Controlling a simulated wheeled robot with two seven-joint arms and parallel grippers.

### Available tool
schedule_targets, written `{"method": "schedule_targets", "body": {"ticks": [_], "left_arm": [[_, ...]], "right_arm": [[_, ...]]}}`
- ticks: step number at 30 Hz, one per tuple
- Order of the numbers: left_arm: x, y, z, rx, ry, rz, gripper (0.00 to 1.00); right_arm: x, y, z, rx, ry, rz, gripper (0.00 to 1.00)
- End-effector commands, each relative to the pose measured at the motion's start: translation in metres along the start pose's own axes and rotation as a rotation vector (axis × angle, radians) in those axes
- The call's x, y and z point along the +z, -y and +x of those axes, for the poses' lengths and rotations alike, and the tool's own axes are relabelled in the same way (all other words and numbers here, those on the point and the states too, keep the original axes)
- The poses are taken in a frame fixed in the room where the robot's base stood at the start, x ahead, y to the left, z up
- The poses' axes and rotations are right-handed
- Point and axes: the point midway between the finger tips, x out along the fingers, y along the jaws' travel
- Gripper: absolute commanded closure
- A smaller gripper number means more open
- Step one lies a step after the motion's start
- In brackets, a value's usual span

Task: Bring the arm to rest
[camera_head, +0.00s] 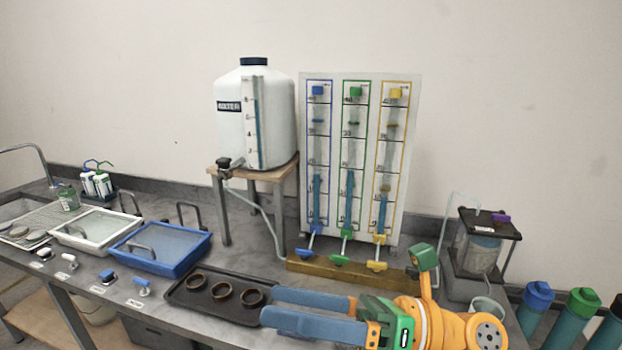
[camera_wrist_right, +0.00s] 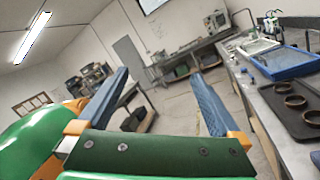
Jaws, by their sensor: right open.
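My right gripper (camera_head: 268,305) is at the lower middle of the head view, its two blue fingers pointing left and apart with nothing between them. It is in front of the lever board, near the dark tray's right end. In the right wrist view the open fingers (camera_wrist_right: 160,78) point out into the room, with empty space between. The white lever board (camera_head: 362,160) stands upright with blue, green and yellow columns. At its foot are a blue lever (camera_head: 304,253), a green lever (camera_head: 340,261) and a yellow lever (camera_head: 377,266), apart from my gripper. My left gripper is not in view.
A dark tray (camera_head: 185,298) holds three brown rings. A blue tray (camera_head: 165,262) and a white tray (camera_head: 72,240) lie further left. A white tank (camera_head: 280,110) stands on a wooden stand. Capped bottles (camera_head: 570,320) stand at the right.

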Motion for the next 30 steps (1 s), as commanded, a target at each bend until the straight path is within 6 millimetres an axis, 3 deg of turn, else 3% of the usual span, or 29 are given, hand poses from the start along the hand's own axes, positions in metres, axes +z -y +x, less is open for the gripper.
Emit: {"method": "schedule_targets", "body": {"ticks": [2, 3, 5, 6, 8, 9, 12, 16, 21, 22, 26, 27, 30], "left_arm": [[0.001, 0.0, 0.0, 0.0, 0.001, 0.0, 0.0], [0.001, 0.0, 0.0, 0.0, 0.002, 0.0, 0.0], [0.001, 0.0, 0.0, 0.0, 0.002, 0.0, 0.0], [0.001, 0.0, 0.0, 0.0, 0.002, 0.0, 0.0], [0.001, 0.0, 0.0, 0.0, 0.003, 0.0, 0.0], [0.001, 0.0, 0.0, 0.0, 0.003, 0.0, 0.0], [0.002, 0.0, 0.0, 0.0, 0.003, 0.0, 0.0], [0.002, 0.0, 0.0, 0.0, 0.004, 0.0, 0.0], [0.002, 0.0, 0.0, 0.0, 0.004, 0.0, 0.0], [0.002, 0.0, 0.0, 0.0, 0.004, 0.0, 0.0], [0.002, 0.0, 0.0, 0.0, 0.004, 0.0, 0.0], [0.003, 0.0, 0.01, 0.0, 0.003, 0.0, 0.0], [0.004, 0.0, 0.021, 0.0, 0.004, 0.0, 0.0]], "right_arm": [[0.037, 0.003, -0.01, 0.047, 0.341, 0.25, 0.0], [0.056, 0.016, -0.028, 0.05, 0.552, 0.415, 0.0], [0.068, 0.055, -0.072, 0.013, 0.888, 0.7, 0.0], [0.06, 0.084, -0.104, -0.033, 1.085, 0.878, 0.0], [0.03, 0.122, -0.146, -0.123, 1.331, 1.112, 0.0], [0.002, 0.141, -0.17, -0.193, 1.472, 1.253, 0.0], [-0.078, 0.167, -0.213, -0.378, 1.746, 1.54, 0.0], [-0.168, 0.165, -0.241, -0.609, 1.978, 1.801, 0.0], [-0.259, 0.135, -0.255, -0.901, 2.169, 2.042, 0.0], [-0.273, 0.127, -0.256, 0.937, -2.155, -2.043, 0.0], [-0.326, 0.089, -0.257, 1.009, -1.937, -1.881, 0.0], [-0.344, 0.108, -0.261, 1.018, -1.936, -1.877, 0.0], [-0.381, 0.139, -0.269, 1.038, -1.923, -1.863, 0.0]]}}
